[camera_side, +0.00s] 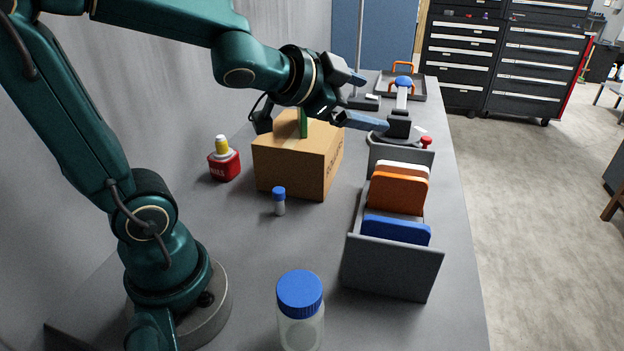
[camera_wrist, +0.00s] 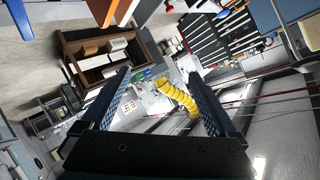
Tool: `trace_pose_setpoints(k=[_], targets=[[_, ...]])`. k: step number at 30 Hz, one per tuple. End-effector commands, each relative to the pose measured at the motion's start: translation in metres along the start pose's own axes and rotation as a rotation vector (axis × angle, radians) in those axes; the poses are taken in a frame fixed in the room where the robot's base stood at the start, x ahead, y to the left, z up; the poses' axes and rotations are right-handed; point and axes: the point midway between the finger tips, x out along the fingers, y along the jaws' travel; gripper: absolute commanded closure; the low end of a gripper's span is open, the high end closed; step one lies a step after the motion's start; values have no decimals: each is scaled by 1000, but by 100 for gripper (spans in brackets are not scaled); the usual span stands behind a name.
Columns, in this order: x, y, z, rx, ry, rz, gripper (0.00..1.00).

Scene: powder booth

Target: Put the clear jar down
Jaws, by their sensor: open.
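A clear jar with a blue lid (camera_side: 300,312) stands upright on the grey bench at the near edge of the side view, its base cut off by the frame. My gripper (camera_side: 372,102) is in the air well behind it, above the far part of the bench near the cardboard box. Its two fingers are spread apart with nothing between them. The wrist view also shows the open fingers (camera_wrist: 160,78), tilted towards the room. The jar is not visible in the wrist view.
A cardboard box (camera_side: 290,165) stands mid-bench with a small blue-capped vial (camera_side: 279,203) before it. A red container with a yellow top (camera_side: 223,160) is left. A grey rack (camera_side: 390,270) holds orange, white and blue panels at right. Bare bench surrounds the jar.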

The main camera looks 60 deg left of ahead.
Motion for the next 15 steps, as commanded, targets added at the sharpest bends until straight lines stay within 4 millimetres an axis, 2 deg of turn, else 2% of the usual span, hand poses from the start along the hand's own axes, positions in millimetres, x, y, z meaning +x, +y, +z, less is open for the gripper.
trace_pose_setpoints(k=[2,6,9,12,15], targets=[[-25,8,25,-133,-134,-4,6],[-68,46,66,-329,-360,96,6],[-96,76,82,-416,-475,197,6],[-116,97,90,-466,-547,278,6],[-126,107,94,-486,-580,320,6]])
